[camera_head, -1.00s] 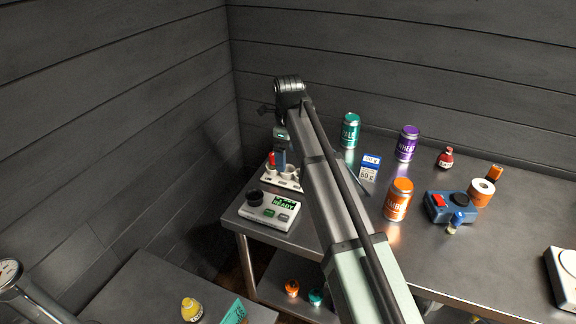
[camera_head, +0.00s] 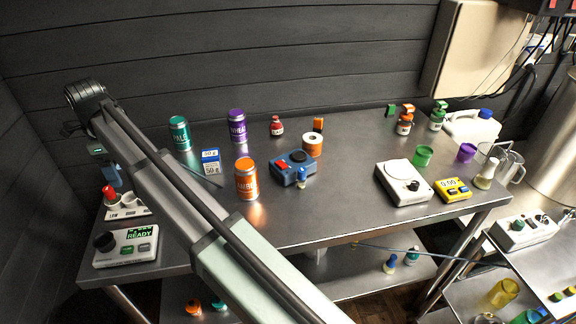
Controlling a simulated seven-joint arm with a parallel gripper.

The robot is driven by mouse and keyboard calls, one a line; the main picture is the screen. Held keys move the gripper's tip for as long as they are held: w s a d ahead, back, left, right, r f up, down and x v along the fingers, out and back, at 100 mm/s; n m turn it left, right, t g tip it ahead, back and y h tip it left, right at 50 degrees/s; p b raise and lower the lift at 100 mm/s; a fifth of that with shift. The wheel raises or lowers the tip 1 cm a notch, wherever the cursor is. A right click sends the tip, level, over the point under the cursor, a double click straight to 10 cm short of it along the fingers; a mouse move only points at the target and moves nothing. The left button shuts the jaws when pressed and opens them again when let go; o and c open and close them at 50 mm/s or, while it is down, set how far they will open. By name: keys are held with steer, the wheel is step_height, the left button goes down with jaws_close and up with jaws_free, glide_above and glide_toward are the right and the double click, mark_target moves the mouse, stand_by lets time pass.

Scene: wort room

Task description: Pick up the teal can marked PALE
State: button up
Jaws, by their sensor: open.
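The teal can marked PALE (camera_head: 179,135) stands upright on the steel table near the back wall, left of a purple can (camera_head: 237,126). Its label and top show clearly, and nothing touches it. My arm crosses the picture from the lower right to a dark joint at the upper left, left of the teal can. My gripper is not seen; I cannot make out its fingers.
An orange can (camera_head: 246,180) and a blue-and-white 50 g box (camera_head: 211,162) stand near the teal can. A blue device (camera_head: 292,168) is further right. A READY unit (camera_head: 126,247) sits at the table's left. The table's middle right is clear.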

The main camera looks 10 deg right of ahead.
steer(key=w+d+r+m, duration=0.1)
steer(key=w+d+m, duration=0.1)
steer(key=w+d, duration=0.7)
step_height(320, 180, up, 6)
steer(key=m+t, duration=0.1)
steer(key=m, duration=0.1)
glide_above(300, 156)
steer(key=shift+s+f+n, duration=0.1)
steer(key=shift+f+n, duration=2.35)
steer(key=shift+n, duration=1.6)
steer(key=shift+s+f+n, duration=0.1)
steer(key=shift+f+n, duration=2.35)
steer(key=shift+n, duration=1.55)
steer(key=shift+f+n, duration=2.45)
steer(key=shift+n, duration=1.6)
